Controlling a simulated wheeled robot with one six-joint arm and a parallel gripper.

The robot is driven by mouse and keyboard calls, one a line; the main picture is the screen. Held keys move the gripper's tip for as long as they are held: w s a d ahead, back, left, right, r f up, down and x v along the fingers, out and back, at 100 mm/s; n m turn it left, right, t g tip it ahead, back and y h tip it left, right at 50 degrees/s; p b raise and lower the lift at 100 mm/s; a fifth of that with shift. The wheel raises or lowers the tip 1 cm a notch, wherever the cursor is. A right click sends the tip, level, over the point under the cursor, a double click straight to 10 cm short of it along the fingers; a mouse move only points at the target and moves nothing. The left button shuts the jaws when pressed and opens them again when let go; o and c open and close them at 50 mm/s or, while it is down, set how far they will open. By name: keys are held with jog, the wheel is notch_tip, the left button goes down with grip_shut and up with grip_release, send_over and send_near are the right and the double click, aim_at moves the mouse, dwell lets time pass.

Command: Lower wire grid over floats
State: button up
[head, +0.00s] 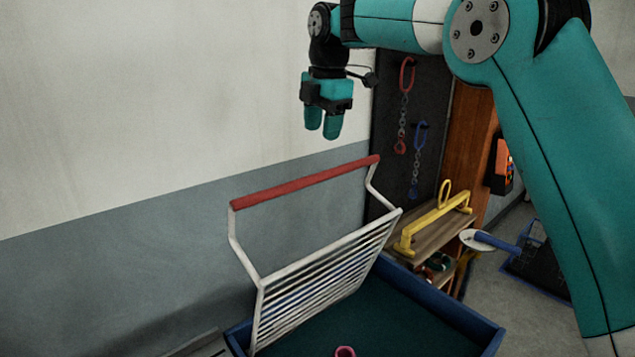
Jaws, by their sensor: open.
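The white wire grid (325,279) stands tilted up over the blue-rimmed bin (452,313). Its red handle bar (305,182) is at the top, joined to the grid by bent white side arms. A pink-red ring-shaped piece (345,351), possibly a float, shows at the bottom edge of the picture inside the bin. Blue shapes show faintly through the grid's bars; I cannot tell what they are. My gripper (323,132) points down with teal fingers, open and empty. It appears above the red handle bar and apart from it.
A dark panel with red (404,105) and blue (418,158) hooks and chains hangs behind. A yellow lifting bar (436,220) rests on a wooden shelf (437,236) at right. A blue-handled disc-ended tool (490,240) and a blue-edged dark crate (540,262) are further right. The wall is at left.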

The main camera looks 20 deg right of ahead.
aim_at(317, 174)
jog(key=f, duration=0.3)
jog(key=w+f+p, duration=0.1)
jog(key=f, duration=0.3)
jog(key=f+p, duration=0.1)
jog(key=f, duration=0.2)
jog(key=shift+w+a+f, duration=0.15)
jog(key=shift+a+f, duration=0.1)
jog(key=shift+f, duration=0.05)
grip_shut()
